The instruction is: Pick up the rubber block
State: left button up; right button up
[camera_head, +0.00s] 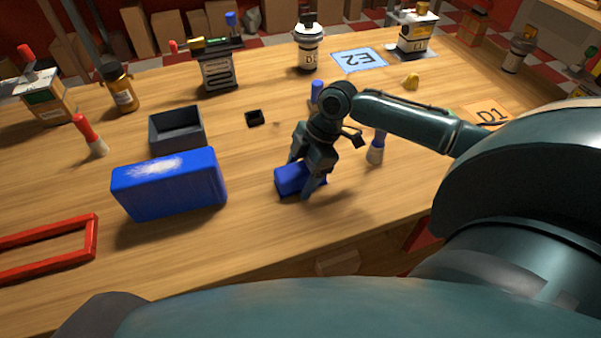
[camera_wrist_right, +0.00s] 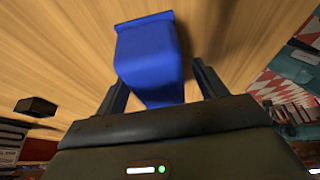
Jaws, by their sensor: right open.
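A small blue block (camera_head: 287,181) lies on the wooden table near its front edge, left of my right arm. It is likely the rubber block. My right gripper (camera_head: 301,178) is over it, pointing down, with its fingers open on either side of the block. In the right wrist view the blue block (camera_wrist_right: 150,55) lies between the two open fingers of the right gripper (camera_wrist_right: 158,76), with a gap visible at the left finger. Contact at the right finger is hard to tell. My left gripper is not in view.
A larger blue block (camera_head: 170,186) and a dark open box (camera_head: 176,129) stand to the left. A red frame (camera_head: 45,242) lies at the far left. A white-based blue-handled item (camera_head: 376,150) stands close to the right. A small black piece (camera_head: 254,118) lies behind.

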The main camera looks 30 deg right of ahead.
aim_at(300, 169)
jog(key=c, duration=1.1)
notch_tip(300, 169, up, 10)
jog(key=shift+r, duration=0.25)
jog(key=o, duration=0.6)
jog(key=shift+c, duration=0.2)
jog(key=c, duration=0.4)
